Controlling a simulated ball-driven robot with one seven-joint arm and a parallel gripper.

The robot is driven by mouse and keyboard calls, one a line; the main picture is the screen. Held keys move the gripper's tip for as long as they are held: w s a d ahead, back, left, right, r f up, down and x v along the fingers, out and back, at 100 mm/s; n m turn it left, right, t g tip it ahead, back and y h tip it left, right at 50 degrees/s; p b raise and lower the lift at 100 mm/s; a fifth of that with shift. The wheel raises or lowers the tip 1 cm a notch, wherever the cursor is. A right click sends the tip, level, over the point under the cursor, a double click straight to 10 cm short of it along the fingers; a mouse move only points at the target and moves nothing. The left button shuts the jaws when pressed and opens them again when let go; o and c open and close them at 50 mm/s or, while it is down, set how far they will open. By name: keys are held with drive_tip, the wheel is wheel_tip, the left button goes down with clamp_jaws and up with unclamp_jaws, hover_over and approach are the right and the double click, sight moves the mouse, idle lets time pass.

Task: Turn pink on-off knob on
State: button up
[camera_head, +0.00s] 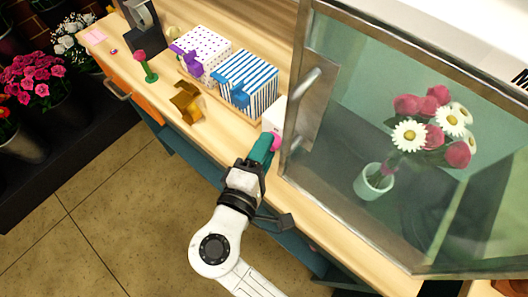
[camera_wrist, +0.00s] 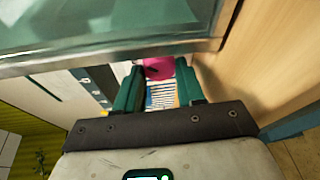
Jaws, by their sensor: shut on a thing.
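The pink on-off knob (camera_head: 277,142) sits on the front of a small white box (camera_head: 274,114) on the counter, just left of the glass case. My gripper (camera_head: 270,140) reaches it from the front, its teal fingers hiding part of the knob in the head view. In the wrist view the pink knob (camera_wrist: 159,67) shows between the two fingertips of my gripper (camera_wrist: 160,75), which is shut on it. The knob's on or off marking cannot be read.
The glass case (camera_head: 300,110) with a metal handle (camera_head: 304,93) stands close right of my gripper and holds a potted bouquet (camera_head: 432,125). Patterned boxes (camera_head: 248,77), a brown bow (camera_head: 187,102) and a pink flower (camera_head: 146,66) stand left on the counter. Floor in front is open.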

drive_tip(key=shift+f, duration=0.2)
drive_tip(key=o, duration=0.7)
drive_tip(key=shift+r, duration=0.1)
drive_tip(key=shift+o, duration=0.2)
drive_tip(key=b+v, duration=0.1)
drive_tip(key=v, duration=1)
drive_tip(key=shift+w+d, duration=0.1)
